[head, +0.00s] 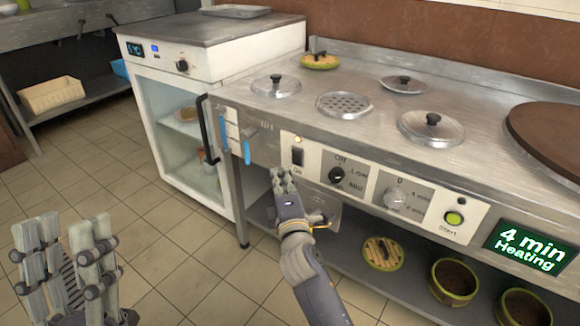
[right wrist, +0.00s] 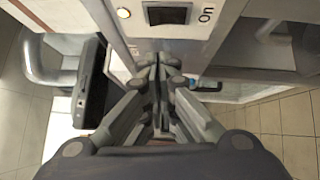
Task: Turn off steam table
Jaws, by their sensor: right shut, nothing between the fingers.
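The steam table (head: 330,140) is a steel counter with lidded wells and a front control panel. Its rocker switch (head: 297,157) is dark, at the panel's left end, with a small lit lamp above it. The switch (right wrist: 168,15) also shows in the right wrist view, beside the word "On" and a glowing lamp (right wrist: 124,13). A green display (head: 528,247) reads "4 min Heating". My right gripper (head: 284,174) is shut and empty, just below and in front of the switch; contact cannot be told. My left gripper (head: 65,245) is open and empty over the floor at lower left.
The panel also has a black knob (head: 336,175), a pale knob (head: 396,198) and a green start button (head: 454,218). Blue-handled utensils (head: 247,152) hang left of the panel. A glass-door cabinet (head: 185,135) stands at left. Pots (head: 455,282) sit on the lower shelf.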

